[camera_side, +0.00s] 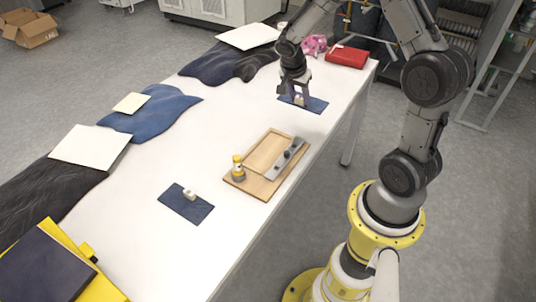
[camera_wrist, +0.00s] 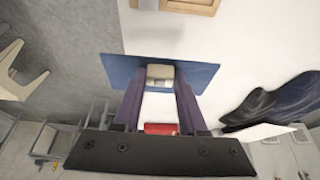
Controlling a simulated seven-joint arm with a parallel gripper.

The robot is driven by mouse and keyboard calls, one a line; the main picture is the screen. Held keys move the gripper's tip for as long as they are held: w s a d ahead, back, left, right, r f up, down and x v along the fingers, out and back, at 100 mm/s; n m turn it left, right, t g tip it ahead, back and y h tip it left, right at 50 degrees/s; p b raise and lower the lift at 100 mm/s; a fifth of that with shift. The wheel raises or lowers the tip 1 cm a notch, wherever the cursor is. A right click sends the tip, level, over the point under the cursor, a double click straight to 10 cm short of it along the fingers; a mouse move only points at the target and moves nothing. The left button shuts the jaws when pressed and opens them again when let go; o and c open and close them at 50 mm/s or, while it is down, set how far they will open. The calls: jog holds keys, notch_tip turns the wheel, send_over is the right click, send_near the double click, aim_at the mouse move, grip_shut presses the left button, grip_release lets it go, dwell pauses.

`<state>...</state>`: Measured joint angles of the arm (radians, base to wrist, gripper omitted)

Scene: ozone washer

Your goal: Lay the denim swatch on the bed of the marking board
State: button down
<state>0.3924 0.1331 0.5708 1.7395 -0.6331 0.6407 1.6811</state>
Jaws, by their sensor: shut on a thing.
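My gripper (camera_side: 299,97) is at the far part of the table, shut on the small pale block (camera_wrist: 160,75) of a flat dark-blue denim swatch (camera_side: 316,104). In the wrist view the swatch (camera_wrist: 198,75) spreads out flat around the fingertips, its left part overlapping the table edge. It seems raised slightly, but the gap is hard to judge. The wooden marking board (camera_side: 235,181) lies nearer the camera, with its shallow framed bed (camera_side: 266,152) empty. A second dark-blue swatch (camera_side: 178,205) with a pale block lies on the table left of the board.
A grey bar with dark knobs (camera_side: 285,158) runs along the board's right side. Folded jeans with pale cards (camera_side: 160,108) line the table's left side. A red case (camera_side: 347,57) lies at the far end.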

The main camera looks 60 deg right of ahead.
dwell(0.6)
jog(key=shift+s+m+g, duration=0.4)
jog(key=shift+m, duration=0.6)
jog(key=shift+s+r+m+g, duration=0.1)
jog(key=shift+r+m+g, duration=0.3)
jog(key=shift+m, duration=0.6)
jog(key=shift+a+r+m+g+y, duration=0.15)
jog(key=shift+m+g+y, duration=0.2)
jog(key=shift+m, duration=0.85)
jog(key=w+a+m+g+y, duration=0.25)
jog(key=w+a+m, duration=0.2)
jog(key=m, duration=0.45)
jog(key=m+y, duration=0.1)
jog(key=m, duration=0.2)
send_over(264, 149)
jog(key=w, duration=0.2)
jog(key=f, duration=0.2)
jog(key=shift+s+a, duration=0.1)
jog(key=shift+s, duration=0.1)
jog(key=shift+f, duration=0.1)
jog(key=shift+f, duration=5.2)
